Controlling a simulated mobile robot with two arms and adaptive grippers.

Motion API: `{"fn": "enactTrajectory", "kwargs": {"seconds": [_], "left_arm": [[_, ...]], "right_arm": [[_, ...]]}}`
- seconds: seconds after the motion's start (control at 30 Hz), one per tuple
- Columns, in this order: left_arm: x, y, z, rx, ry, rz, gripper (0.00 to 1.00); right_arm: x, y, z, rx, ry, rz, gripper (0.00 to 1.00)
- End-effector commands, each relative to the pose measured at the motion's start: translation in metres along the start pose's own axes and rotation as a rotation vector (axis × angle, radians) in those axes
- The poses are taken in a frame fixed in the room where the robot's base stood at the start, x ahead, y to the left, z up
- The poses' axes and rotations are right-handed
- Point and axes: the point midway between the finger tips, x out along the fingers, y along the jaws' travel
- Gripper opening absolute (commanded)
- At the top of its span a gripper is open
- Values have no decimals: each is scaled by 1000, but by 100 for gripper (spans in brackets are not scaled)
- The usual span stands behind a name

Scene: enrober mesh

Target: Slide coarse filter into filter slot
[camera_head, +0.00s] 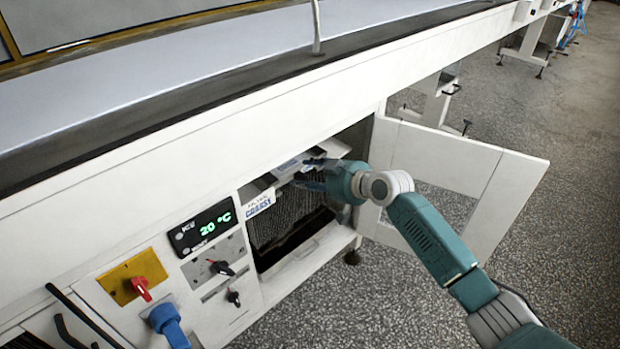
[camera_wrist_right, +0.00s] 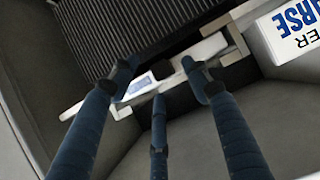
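The coarse filter's pale front bar (camera_wrist_right: 150,92) and dark ribbed mesh (camera_wrist_right: 140,30) show in the right wrist view. In the head view the dark mesh (camera_head: 285,215) stands inside the open cabinet bay, below a pale piece (camera_head: 287,166). I cannot tell how far the filter sits in its slot. My right gripper (camera_head: 312,174) reaches into the bay. Its fingers (camera_wrist_right: 160,82) are spread apart at the bar, with the outer tips overlapping it; firm contact is unclear. Dark slender shapes at the head view's lower left look like my left gripper (camera_head: 53,302), mostly cut off.
A white label marked COARSE (camera_wrist_right: 296,32) is beside the bay. The open white door (camera_head: 455,165) stands right of my right arm. Left of the bay are a 20 °C display (camera_head: 205,226), a red switch (camera_head: 141,288) and a blue plug (camera_head: 168,325). Speckled floor lies right.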

Motion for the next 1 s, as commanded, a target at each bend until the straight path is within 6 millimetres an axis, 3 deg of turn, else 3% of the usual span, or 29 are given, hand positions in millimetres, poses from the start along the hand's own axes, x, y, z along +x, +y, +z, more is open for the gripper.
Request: {"fn": "enactTrajectory", "kwargs": {"seconds": [0.23,0.37,0.8,1.0], "left_arm": [[0,1,1,-1,-2,1,31],[0,1,1,-1,-2,1,31],[0,0,0,0,-1,1,31],[0,0,0,0,-1,1,31]], "right_arm": [[-1,0,2,0,-3,0,47],[-12,2,2,0,-3,2,47],[-99,1,2,-2,-2,2,47],[-118,0,1,0,-2,0,47]]}}
